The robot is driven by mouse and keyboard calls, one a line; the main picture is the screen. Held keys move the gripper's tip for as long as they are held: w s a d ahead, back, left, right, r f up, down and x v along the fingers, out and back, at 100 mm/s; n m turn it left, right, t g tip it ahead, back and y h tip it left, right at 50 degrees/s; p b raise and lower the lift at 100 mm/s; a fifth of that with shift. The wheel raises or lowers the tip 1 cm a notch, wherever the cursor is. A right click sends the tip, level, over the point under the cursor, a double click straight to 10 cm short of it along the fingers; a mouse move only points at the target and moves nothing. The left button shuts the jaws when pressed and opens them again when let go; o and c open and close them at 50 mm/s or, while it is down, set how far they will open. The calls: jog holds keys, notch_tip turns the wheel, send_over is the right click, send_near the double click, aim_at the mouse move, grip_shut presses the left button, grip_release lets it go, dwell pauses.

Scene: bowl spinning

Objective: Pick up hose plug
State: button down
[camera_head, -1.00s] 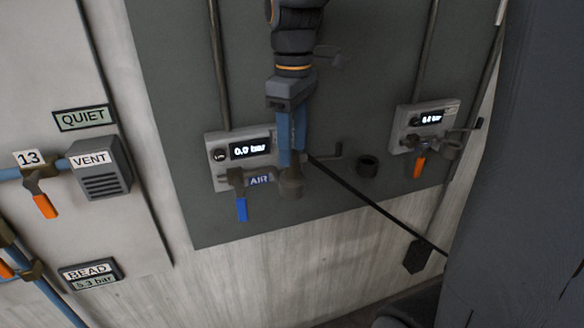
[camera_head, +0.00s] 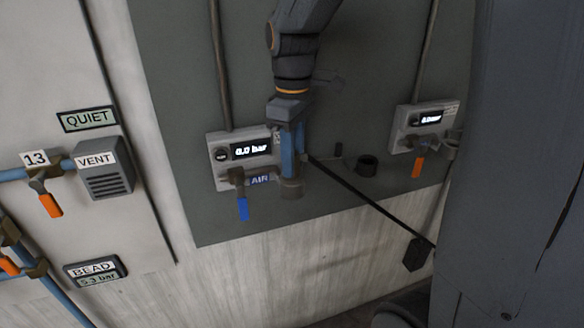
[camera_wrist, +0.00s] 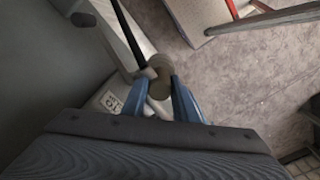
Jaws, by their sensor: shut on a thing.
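In the head view my gripper (camera_head: 291,172) points down at the AIR station, its blue fingers close together just above a round brown fitting (camera_head: 291,189). The black hose (camera_head: 365,203) starts beside the fingers and runs down to the right. In the wrist view my gripper's fingers (camera_wrist: 160,92) are shut on the hose plug (camera_wrist: 160,89), a tan piece between the tips. A round tan end (camera_wrist: 159,65) lies just beyond it, where the black hose (camera_wrist: 128,32) meets it. I cannot tell whether the plug sits in the fitting or clear of it.
The AIR station (camera_head: 222,172) shows 0.0 bar and has a blue-handled valve (camera_head: 242,208). A similar station with an orange handle (camera_head: 418,167) is to the right. A dark ring (camera_head: 367,166) sits on the grey panel between them. A dark post (camera_head: 510,170) blocks the far right.

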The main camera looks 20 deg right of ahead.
jog(key=shift+r, duration=0.15)
notch_tip(320, 180, up, 10)
jog(key=shift+f+b, duration=0.15)
jog(key=shift+b, duration=0.75)
jog(key=shift+r+p, duration=2.15)
jog(key=shift+r, duration=0.15)
